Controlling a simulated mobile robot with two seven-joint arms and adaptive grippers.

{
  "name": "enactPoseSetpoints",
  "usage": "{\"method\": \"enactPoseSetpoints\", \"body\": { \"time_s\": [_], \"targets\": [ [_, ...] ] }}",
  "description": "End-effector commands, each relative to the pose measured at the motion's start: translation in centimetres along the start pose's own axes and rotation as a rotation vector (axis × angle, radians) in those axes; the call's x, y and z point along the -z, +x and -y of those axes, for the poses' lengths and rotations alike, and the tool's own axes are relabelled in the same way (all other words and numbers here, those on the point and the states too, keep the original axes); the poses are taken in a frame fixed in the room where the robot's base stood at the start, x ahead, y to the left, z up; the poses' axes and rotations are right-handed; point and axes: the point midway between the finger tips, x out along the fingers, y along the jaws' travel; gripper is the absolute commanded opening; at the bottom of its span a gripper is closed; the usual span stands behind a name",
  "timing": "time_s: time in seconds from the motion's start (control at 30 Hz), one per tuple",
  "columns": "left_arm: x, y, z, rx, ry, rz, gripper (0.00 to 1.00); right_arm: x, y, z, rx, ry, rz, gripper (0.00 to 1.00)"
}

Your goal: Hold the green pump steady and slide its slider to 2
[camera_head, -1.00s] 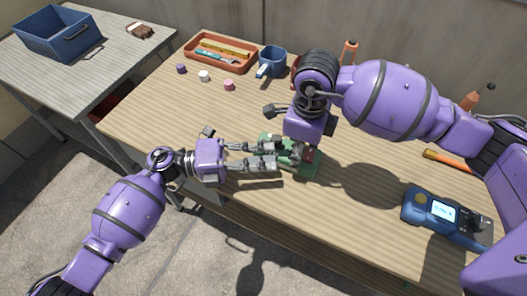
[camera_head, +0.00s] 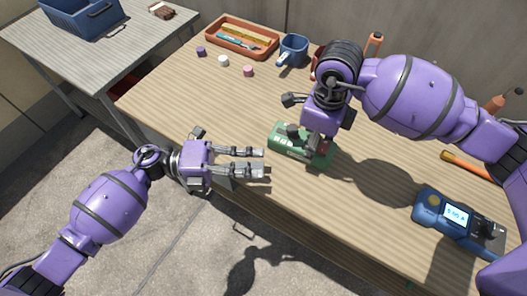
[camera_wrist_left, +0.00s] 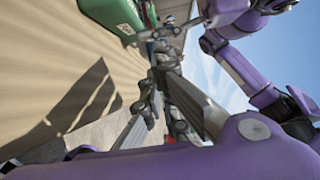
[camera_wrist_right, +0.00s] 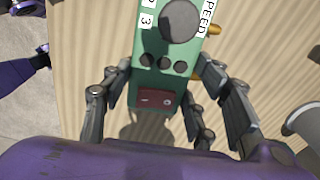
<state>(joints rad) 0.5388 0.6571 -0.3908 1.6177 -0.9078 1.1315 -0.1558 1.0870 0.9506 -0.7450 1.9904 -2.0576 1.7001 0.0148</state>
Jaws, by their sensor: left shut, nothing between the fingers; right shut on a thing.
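The green pump (camera_head: 285,146) lies on the wooden table near its front edge. In the right wrist view the pump (camera_wrist_right: 150,62) shows a round grey dial, dark round buttons, a red panel and a "SPEED" label; a "3" is legible, but I cannot make out the slider's setting. My right gripper (camera_head: 319,142) reaches down from above and is shut on the pump, with fingers along both sides of its body. My left gripper (camera_head: 266,162) is shut and empty, just left of the pump and apart from it. The pump also shows at the top of the left wrist view (camera_wrist_left: 110,14).
A blue handheld meter (camera_head: 429,206) lies on the right of the table (camera_head: 225,110). A blue crate (camera_head: 85,24) stands on the side table. The middle left is clear.

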Motion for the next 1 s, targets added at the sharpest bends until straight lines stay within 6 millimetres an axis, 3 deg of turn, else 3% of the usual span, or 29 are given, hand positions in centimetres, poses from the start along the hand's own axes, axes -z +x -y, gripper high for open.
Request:
{"method": "enactPoseSetpoints", "body": {
  "time_s": [0.47, 0.53, 0.7, 1.0],
  "targets": [
    [0.0, 9.6, 0.1, 0.005, 0.001, -0.001, 0.0, 0.2, 0.4, -0.3, -0.008, -0.002, -0.006, 0.06],
    [-1.5, 8.7, 0.0, 0.0, 0.001, 0.002, 0.0, 0.2, 0.4, -0.3, -0.008, -0.002, -0.006, 0.06],
    [-3.2, 8.1, 0.0, 0.001, -0.001, 0.001, 0.0, 0.2, 0.4, -0.3, -0.008, -0.001, -0.006, 0.06],
    [-3.8, 7.8, 0.0, 0.002, 0.0, -0.001, 0.0, 0.1, 0.4, -0.2, -0.007, 0.0, -0.005, 0.06]
  ]
}}
